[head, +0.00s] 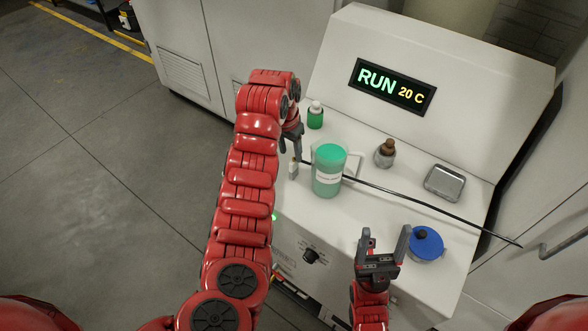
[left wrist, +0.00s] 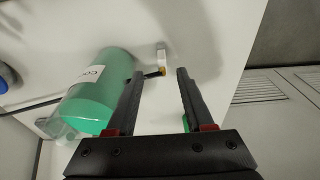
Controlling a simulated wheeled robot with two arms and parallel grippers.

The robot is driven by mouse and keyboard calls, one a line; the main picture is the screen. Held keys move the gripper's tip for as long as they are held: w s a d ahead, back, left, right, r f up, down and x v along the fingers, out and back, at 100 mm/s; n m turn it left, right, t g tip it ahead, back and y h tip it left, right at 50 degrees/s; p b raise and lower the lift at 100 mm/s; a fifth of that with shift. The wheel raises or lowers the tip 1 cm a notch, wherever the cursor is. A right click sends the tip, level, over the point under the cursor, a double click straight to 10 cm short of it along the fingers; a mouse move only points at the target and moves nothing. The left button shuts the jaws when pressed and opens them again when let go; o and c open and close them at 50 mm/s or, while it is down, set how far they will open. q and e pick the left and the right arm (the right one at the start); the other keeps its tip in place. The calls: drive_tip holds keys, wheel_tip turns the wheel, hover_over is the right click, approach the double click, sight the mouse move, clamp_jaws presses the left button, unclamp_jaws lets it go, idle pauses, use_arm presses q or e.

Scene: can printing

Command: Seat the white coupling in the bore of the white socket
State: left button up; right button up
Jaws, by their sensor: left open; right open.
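A small white piece (head: 293,171), which looks like the white coupling, is on the white worktop near its left edge, by the end of a black cable. My right gripper (head: 384,240) is open and empty over the front of the worktop. I cannot clearly make out the white socket; a pale object (head: 352,164) is partly hidden behind the green jar.
The green jar (head: 328,178) stands right of my left gripper; it also shows in the left wrist view (left wrist: 105,82). The black cable (head: 430,205) runs right past it. A green bottle (head: 315,117), brown-topped bottle (head: 385,156), metal tray (head: 445,182) and blue-lidded container (head: 427,243) stand around.

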sight(293, 163)
use_arm(q)
drive_tip(key=f, duration=0.1)
drive_tip(key=f+b, duration=0.1)
drive_tip(key=f, duration=0.1)
drive_tip(key=f+b, duration=0.1)
drive_tip(key=f, duration=0.1)
drive_tip(key=shift+w+d+f, duration=0.2)
drive_tip(key=shift+w+d, duration=0.05)
drive_tip(key=shift+w, duration=0.1)
drive_tip(key=shift+f, duration=0.15)
drive_tip(key=f+p, duration=0.1)
drive_tip(key=f, duration=0.1)
drive_tip(key=w+f+p, duration=0.1)
drive_tip(key=f+p, duration=0.1)
drive_tip(key=shift+d+f, duration=0.15)
drive_tip(key=shift+d, duration=0.05)
drive_tip(key=shift+f, duration=0.25)
clamp_jaws()
